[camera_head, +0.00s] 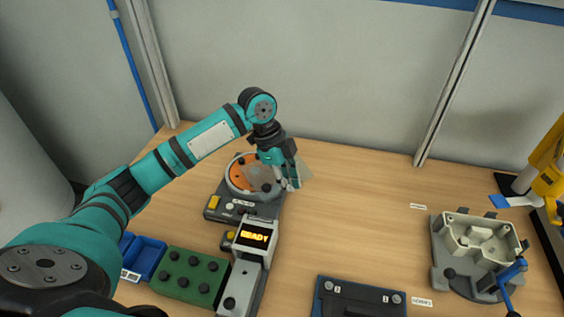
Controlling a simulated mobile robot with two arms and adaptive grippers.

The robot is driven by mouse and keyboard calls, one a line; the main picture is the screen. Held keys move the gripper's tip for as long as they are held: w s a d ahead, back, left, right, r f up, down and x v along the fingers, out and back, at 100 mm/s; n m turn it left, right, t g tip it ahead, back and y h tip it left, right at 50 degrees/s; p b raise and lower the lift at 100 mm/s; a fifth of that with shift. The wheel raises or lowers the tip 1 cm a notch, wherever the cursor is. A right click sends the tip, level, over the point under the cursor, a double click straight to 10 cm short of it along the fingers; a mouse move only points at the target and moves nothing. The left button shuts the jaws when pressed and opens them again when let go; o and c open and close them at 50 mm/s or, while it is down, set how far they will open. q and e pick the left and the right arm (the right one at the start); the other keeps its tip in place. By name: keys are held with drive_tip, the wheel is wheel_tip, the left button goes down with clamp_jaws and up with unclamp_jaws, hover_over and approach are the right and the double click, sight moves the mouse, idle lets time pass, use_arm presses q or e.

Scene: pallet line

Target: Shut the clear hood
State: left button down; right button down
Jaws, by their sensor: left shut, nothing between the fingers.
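A dark grey device (225,207) with a round orange plate (240,180) in a pale ring stands at the back of the table. The clear hood (306,169) shows as a faint see-through panel at the device's right side, partly behind my gripper. It looks raised off the orange plate, but its exact angle is hard to tell. My left gripper (292,184) points down at the hood, over the right side of the device. Its fingers are shut with nothing between them. Whether they touch the hood is unclear. My right gripper is out of view.
A green block with dark knobs (190,275) and a blue bin (146,257) are at left. A dark case (358,299) is at front, a beige fixture (478,240) at right. The table's middle right is clear.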

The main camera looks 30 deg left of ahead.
use_arm(q)
drive_tip(key=a+f+p, duration=0.2)
drive_tip(key=a+f, duration=0.1)
drive_tip(key=shift+s+a, duration=0.1)
drive_tip(key=shift+a, duration=0.05)
idle(0.3)
